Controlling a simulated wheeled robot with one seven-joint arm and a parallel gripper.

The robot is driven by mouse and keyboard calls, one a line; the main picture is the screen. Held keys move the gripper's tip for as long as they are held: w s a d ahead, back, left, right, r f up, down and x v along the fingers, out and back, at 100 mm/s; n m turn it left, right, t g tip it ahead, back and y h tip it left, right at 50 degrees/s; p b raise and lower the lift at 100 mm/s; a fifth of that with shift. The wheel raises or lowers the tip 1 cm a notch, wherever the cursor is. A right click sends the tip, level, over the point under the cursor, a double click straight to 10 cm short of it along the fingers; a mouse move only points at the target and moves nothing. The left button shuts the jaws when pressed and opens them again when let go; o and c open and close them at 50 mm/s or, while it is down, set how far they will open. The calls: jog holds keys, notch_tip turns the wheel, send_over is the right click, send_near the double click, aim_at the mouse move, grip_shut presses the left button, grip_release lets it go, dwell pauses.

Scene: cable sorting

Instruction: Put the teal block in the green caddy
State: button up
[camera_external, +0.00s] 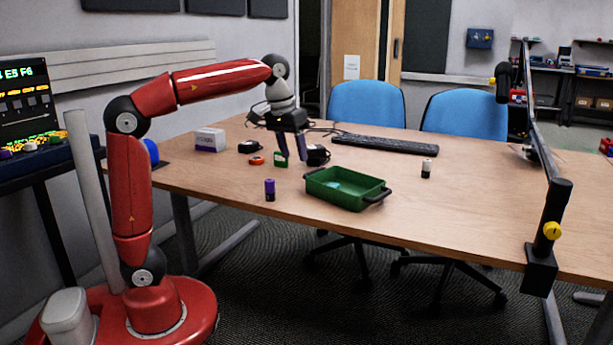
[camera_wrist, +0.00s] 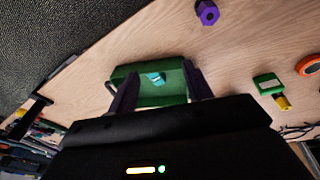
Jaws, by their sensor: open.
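The green caddy (camera_external: 345,196) stands on the table in front of and to the right of my gripper in the external view. The teal block (camera_wrist: 157,78) lies inside the caddy (camera_wrist: 176,98) in the wrist view; in the external view only a small teal patch (camera_external: 334,184) shows over the rim. My gripper (camera_external: 292,158) is open and empty, above the table and beside the caddy in the external view. In the wrist view its two fingers (camera_wrist: 160,84) appear on either side of the caddy and the block, with nothing between the fingertips.
A purple block (camera_external: 270,190) stands near the table's front edge. A small green item (camera_external: 281,159), an orange ring (camera_external: 257,161) and dark items lie near my gripper. A keyboard (camera_external: 385,144) lies at the back, a white and dark cylinder (camera_external: 427,168) at right.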

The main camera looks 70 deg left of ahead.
jog(key=s+d+f+m+t, duration=0.2)
jog(key=s+f+m, duration=0.3)
jog(key=s+f, duration=1.1)
jog(key=s+t, duration=0.1)
jog(key=s, duration=0.2)
jog(key=shift+s+m, duration=0.2)
jog(key=shift+m, duration=0.1)
